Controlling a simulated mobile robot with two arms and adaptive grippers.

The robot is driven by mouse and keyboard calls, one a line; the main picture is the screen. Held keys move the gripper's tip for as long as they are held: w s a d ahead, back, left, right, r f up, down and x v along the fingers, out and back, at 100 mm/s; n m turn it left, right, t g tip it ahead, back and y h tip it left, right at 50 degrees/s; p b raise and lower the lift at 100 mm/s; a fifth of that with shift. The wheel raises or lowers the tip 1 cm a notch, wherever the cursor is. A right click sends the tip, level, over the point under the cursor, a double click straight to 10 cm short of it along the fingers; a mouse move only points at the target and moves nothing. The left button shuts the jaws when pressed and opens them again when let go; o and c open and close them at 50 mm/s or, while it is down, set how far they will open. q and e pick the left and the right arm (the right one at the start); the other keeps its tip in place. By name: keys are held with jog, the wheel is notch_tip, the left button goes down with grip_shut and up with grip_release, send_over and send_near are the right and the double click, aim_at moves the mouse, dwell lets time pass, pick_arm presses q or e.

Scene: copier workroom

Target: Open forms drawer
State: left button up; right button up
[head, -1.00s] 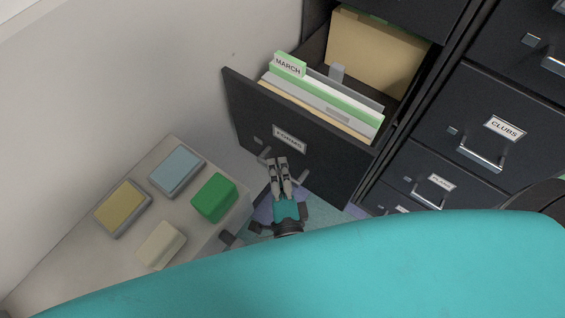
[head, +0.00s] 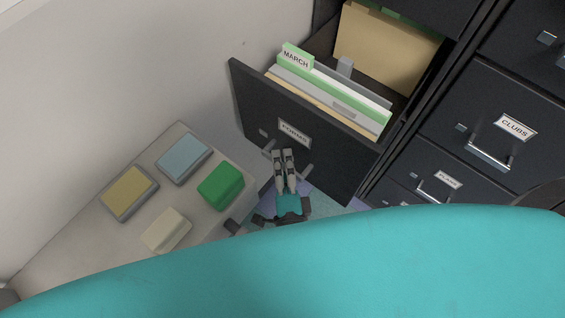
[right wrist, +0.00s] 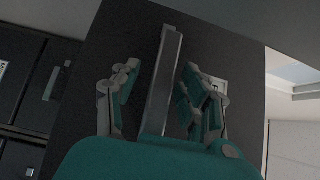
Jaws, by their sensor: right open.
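The forms drawer (head: 330,160), a dark front with a FORMS label (head: 294,133), stands pulled out of its cabinet in the head view. Its hanging files, a MARCH tab (head: 296,58) and a tan folder (head: 385,50) show inside. My right gripper (head: 284,154) is at the drawer's handle. In the right wrist view the handle bar (right wrist: 165,85) lies between the spread fingers of my right gripper (right wrist: 160,85), with gaps showing on both sides. My left gripper is not in view.
A pale surface on the left holds a yellow pad (head: 129,192), a blue pad (head: 184,157), a green block (head: 221,185) and a cream block (head: 166,231). A wall rises behind it. The CLUBS drawer (head: 470,110) at right is shut. My teal body hides the bottom.

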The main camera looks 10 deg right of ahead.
jog(key=s, duration=0.8)
jog(key=shift+a, duration=0.45)
jog(key=s+d+n+y, duration=0.4)
jog(key=s+d+y, duration=0.25)
jog(key=s, duration=0.25)
jog(key=x, duration=0.6)
jog(key=a+p+x, duration=0.1)
jog(key=x, duration=0.5)
jog(key=p+x, duration=0.1)
jog(key=x, duration=0.5)
jog(key=shift+s+a+f, duration=0.15)
jog(key=shift+s+a, duration=0.05)
jog(key=shift+a, duration=0.05)
jog(key=shift+n, duration=0.3)
grip_shut()
